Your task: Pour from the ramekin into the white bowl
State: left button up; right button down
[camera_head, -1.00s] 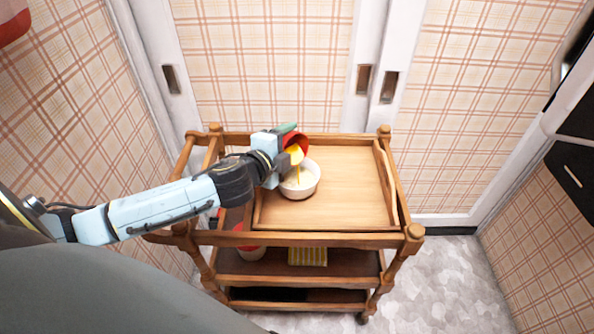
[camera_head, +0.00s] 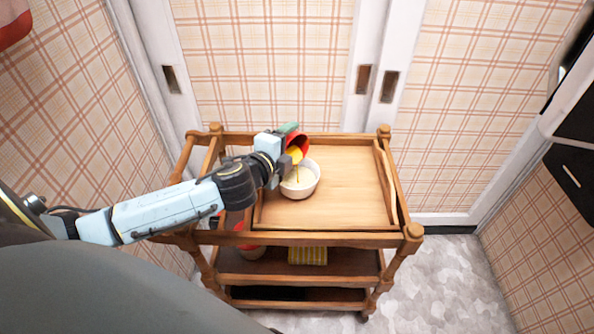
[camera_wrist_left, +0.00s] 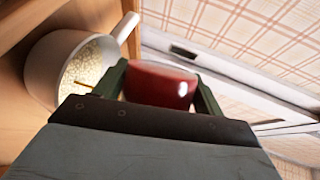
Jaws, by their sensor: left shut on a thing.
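The red ramekin (camera_head: 303,143) is tilted over the white bowl, with yellow liquid at its lip. A thin yellow stream runs down from it into the bowl. The white bowl (camera_head: 307,190) stands upright on the cart's top tray, with pale contents inside. My left gripper (camera_head: 292,138) is shut on the ramekin, above the bowl's back left. In the left wrist view the ramekin (camera_wrist_left: 160,85) sits between the two green fingers, and the bowl (camera_wrist_left: 48,68) is to the left with grainy pale contents. My right gripper is not in view.
The wooden cart (camera_head: 347,239) has raised rails around its top. The top tray (camera_head: 353,190) is bare to the right of the bowl. Walls stand behind and left.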

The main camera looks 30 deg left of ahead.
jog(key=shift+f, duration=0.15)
pick_arm(q)
jog(key=shift+d+r, duration=0.1)
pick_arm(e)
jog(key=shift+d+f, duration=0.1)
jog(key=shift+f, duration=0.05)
pick_arm(q)
jog(key=shift+m, duration=0.3)
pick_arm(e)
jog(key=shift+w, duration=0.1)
pick_arm(q)
jog(key=shift+d+y, duration=0.1)
jog(key=shift+y, duration=0.2)
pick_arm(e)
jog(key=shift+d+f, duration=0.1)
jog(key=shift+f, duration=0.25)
pick_arm(q)
jog(key=shift+s+d+r+m, duration=0.1)
jog(key=shift+r+m, duration=0.05)
jog(key=shift+m, duration=0.25)
jog(key=shift+d+t, duration=0.1)
jog(key=shift+t, duration=0.2)
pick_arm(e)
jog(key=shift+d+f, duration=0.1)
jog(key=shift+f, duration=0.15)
